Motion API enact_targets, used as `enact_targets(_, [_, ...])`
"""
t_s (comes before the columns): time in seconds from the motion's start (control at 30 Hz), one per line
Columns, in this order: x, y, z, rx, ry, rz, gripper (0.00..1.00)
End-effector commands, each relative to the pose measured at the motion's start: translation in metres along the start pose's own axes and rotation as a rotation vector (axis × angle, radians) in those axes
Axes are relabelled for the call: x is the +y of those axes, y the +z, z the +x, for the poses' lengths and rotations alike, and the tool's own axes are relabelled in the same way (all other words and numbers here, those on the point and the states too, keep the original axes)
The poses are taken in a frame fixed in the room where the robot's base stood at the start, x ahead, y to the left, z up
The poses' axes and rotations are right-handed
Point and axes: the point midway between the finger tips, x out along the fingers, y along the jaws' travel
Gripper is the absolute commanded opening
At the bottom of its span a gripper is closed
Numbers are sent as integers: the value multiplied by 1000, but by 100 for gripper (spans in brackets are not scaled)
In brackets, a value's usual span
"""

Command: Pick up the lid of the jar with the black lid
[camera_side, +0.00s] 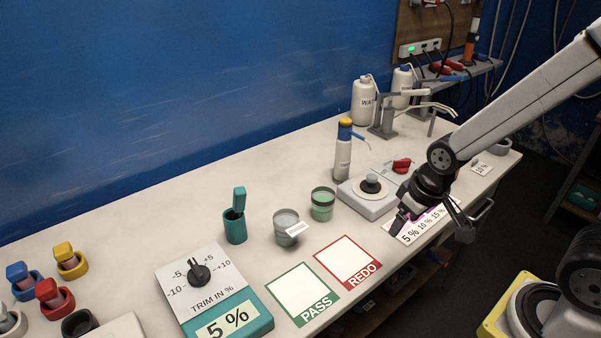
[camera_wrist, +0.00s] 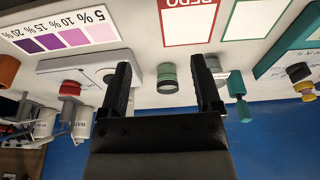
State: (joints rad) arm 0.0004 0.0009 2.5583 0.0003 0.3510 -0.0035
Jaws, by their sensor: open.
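I cannot clearly make out a jar with a black lid in either view. Two small glass jars stand mid-table: a grey one (camera_side: 285,222) with a white tag and a green one (camera_side: 322,205). Neither shows a black lid. In the wrist view the green jar (camera_wrist: 167,78) appears between my fingers, at a distance, and the grey jar is partly hidden by the right finger. My gripper (camera_side: 432,228) is open and empty over the colour card (camera_side: 410,234) near the front edge. Its spread fingers also show in the wrist view (camera_wrist: 160,64).
A grey device (camera_side: 355,203) with a black, grey-topped knob stands beside my gripper. A bottle (camera_side: 342,155) stands behind it. PASS (camera_side: 302,295) and REDO (camera_side: 348,262) squares are empty. A trim dial box (camera_side: 215,290), teal holder (camera_side: 235,227) and coloured holders, including a black one (camera_side: 80,323), stand left.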

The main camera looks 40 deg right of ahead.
Motion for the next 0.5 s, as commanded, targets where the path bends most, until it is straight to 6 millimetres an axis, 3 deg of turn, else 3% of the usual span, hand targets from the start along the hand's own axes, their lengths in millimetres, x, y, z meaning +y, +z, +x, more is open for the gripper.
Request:
enact_targets(0.27, [8,-22,2,-18,0,-82,82])
enact_targets(0.5, [30,-65,10,-58,-15,-276,82])
